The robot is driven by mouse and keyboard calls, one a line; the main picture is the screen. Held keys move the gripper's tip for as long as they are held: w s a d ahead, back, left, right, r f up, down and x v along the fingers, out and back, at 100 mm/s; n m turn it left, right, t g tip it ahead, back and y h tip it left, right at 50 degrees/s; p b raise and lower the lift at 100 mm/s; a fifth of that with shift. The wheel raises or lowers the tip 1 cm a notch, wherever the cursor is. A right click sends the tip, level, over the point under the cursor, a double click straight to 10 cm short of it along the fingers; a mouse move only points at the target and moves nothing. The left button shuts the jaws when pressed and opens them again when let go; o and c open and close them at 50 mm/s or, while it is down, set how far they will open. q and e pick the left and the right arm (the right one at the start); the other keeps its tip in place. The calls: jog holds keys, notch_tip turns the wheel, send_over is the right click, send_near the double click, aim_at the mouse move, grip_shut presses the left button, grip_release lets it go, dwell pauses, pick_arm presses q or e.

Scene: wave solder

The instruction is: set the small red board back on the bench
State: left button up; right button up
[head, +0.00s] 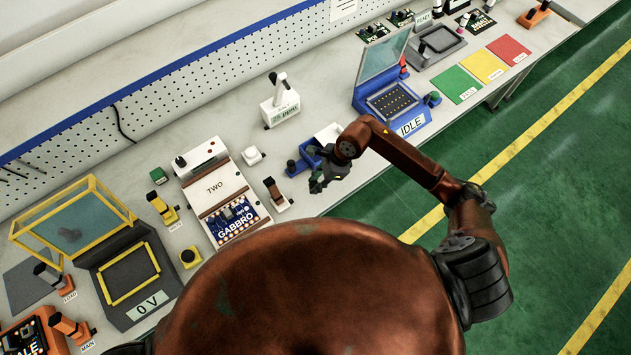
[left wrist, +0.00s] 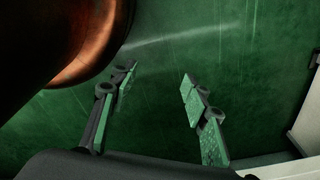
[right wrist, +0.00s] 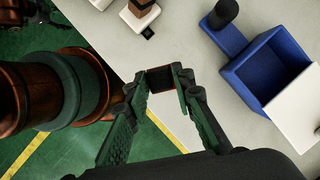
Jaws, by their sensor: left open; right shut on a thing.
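The small red board (right wrist: 160,79) shows as a dark reddish piece between the fingertips of my right gripper (right wrist: 162,76) in the right wrist view. The gripper is shut on it. In the head view my right gripper (head: 320,180) hangs at the front edge of the bench (head: 345,205), beside a blue open box. The board cannot be made out in the head view; its height over the bench is hard to tell. My left gripper (left wrist: 157,88) is open and empty over the green floor in the left wrist view.
The blue box (right wrist: 240,75) has a white piece (right wrist: 297,112) at its side. A white fixture with a brown handle (right wrist: 140,12) stands nearby. The GABBRO board (head: 235,218) lies left on the "TWO" station, the blue IDLE machine (head: 410,123) right. Pale bench surface is bare beside the box.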

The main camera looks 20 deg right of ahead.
jog(key=shift+w+f, duration=0.1)
jog(key=shift+m, duration=0.3)
notch_tip(320, 180, down, 5)
jog(key=b, duration=0.4)
jog(key=shift+f+b, duration=0.45)
jog(key=shift+b, duration=0.2)
pick_arm(q)
jog(key=f, duration=0.1)
jog(key=s+f, duration=0.1)
jog(key=f, duration=0.3)
jog(key=shift+s+f, duration=0.25)
jog(key=shift+s, duration=0.15)
jog(key=shift+s, duration=0.15)
jog(key=shift+s+f+b, duration=0.1)
jog(key=shift+f+b, duration=0.35)
jog(key=shift+b, duration=0.05)
pick_arm(e)
jog(key=shift+f, duration=0.6)
